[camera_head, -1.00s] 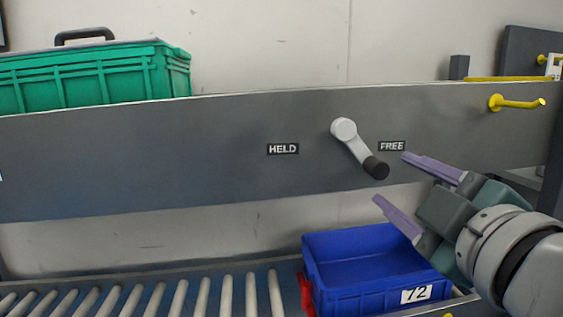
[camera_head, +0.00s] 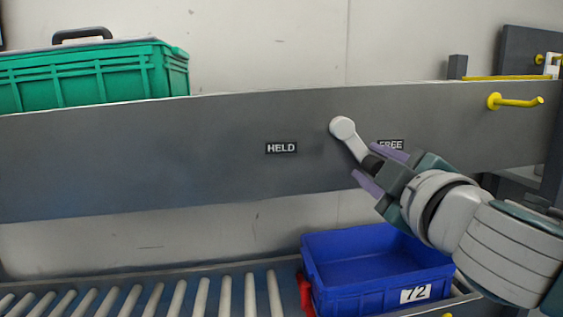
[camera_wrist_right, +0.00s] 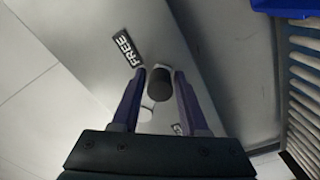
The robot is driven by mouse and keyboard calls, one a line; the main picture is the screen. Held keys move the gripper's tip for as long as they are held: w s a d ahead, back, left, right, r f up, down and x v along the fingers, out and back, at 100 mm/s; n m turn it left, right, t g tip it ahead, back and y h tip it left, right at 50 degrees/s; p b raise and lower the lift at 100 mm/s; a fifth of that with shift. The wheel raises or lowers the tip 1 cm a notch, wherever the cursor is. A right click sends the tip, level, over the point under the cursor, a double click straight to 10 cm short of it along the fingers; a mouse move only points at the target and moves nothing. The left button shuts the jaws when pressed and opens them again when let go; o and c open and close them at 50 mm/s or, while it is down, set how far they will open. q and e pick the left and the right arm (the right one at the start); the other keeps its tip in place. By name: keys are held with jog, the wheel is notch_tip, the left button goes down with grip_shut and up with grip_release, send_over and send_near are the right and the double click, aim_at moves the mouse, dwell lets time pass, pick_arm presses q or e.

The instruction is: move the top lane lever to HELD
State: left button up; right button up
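The lane lever (camera_head: 346,135) is a light grey crank with a black knob on the grey side panel. Its arm slants down and right from its pivot, towards the FREE label (camera_head: 391,144). The HELD label (camera_head: 282,148) is to the left of the lever. My right gripper (camera_head: 366,166) is at the knob, its purple fingers on either side of it. In the right wrist view, the black knob (camera_wrist_right: 159,88) sits between the open fingers, with gaps visible beside it. My left gripper is not in view.
A blue bin (camera_head: 370,268) marked 72 stands below the panel, right of the rollers (camera_head: 202,297). A green crate (camera_head: 95,75) is behind the panel at upper left. A yellow peg (camera_head: 515,101) sticks out at right. The panel left of the lever is clear.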

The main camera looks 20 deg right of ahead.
grip_shut()
jog(key=shift+f, duration=0.1)
dwell(1.0)
